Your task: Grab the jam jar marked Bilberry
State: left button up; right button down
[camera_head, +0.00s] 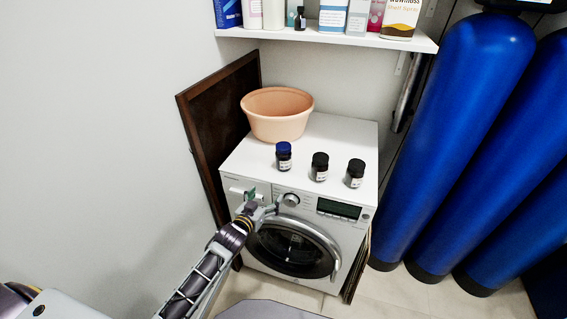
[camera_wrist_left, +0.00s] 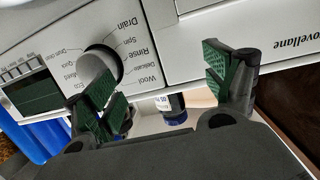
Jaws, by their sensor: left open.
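Three small dark jars with pale labels stand upright on top of the washing machine: a blue-lidded jar (camera_head: 284,157) at the left, a black-lidded jar (camera_head: 320,167) in the middle and another black-lidded jar (camera_head: 355,174) at the right. The label words are too small to read, so I cannot tell which is Bilberry. My left gripper (camera_head: 264,198) is open and empty in front of the machine's control panel, below and apart from the jars. In the left wrist view, the blue-lidded jar (camera_wrist_left: 173,110) shows beyond the gap between the green-padded fingers (camera_wrist_left: 160,84). My right gripper is not in view.
The white washing machine (camera_head: 340,137) has a dial (camera_wrist_left: 98,64) close to one finger. A peach basin (camera_head: 277,115) stands behind the jars. A dark board (camera_head: 205,130) leans at the left. Blue tanks (camera_head: 460,120) stand right; a shelf (camera_head: 330,37) of bottles hangs above.

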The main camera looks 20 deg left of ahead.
pick_arm(q)
jog(key=t+b, duration=0.2)
send_near(281, 161)
jog(key=shift+s+a+f+h, duration=0.15)
jog(key=shift+s+a+h, duration=0.1)
jog(key=shift+h, duration=0.15)
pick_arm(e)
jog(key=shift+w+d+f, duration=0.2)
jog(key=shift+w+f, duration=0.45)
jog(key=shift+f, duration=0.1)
pick_arm(q)
jog(key=shift+w, duration=0.1)
jog(key=shift+w+d, duration=0.15)
jog(key=shift+w, duration=1.05)
jog(key=shift+w+d, duration=0.2)
jog(key=shift+w, duration=1)
jog(key=shift+w+d, duration=0.15)
jog(key=shift+w, duration=1)
jog(key=shift+w+d, duration=0.1)
jog(key=shift+w, duration=0.55)
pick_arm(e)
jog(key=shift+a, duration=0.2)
pick_arm(q)
jog(key=shift+w, duration=0.15)
